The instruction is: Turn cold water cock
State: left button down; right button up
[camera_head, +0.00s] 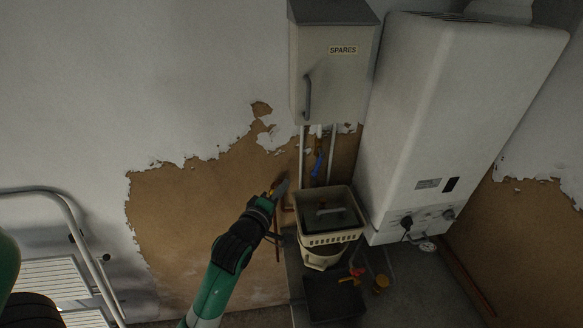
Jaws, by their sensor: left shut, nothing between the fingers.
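A blue-handled cock (318,163) sits on one of the thin vertical pipes below the spares box. Its handle looks tilted a little off the pipe's line. My left gripper (281,187) is shut and empty, to the left of and lower than the blue handle, apart from it in the picture. How far it is from the wall is hard to tell. My right gripper is not in view.
A grey box marked SPARES (325,75) hangs above the pipes, and a white boiler (440,120) stands right of them. A cream basket (330,237) sits below the cock. An orange-red handle (352,277) is lower down. A white-framed rack (62,281) is at left.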

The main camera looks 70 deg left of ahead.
pick_arm(q)
jog(key=w+d+f+x, duration=0.1)
jog(key=w+d+x, duration=0.1)
jog(key=x, duration=1)
jog(key=shift+w, duration=0.25)
jog(key=shift+a+f, duration=0.1)
jog(key=shift+a, duration=0.05)
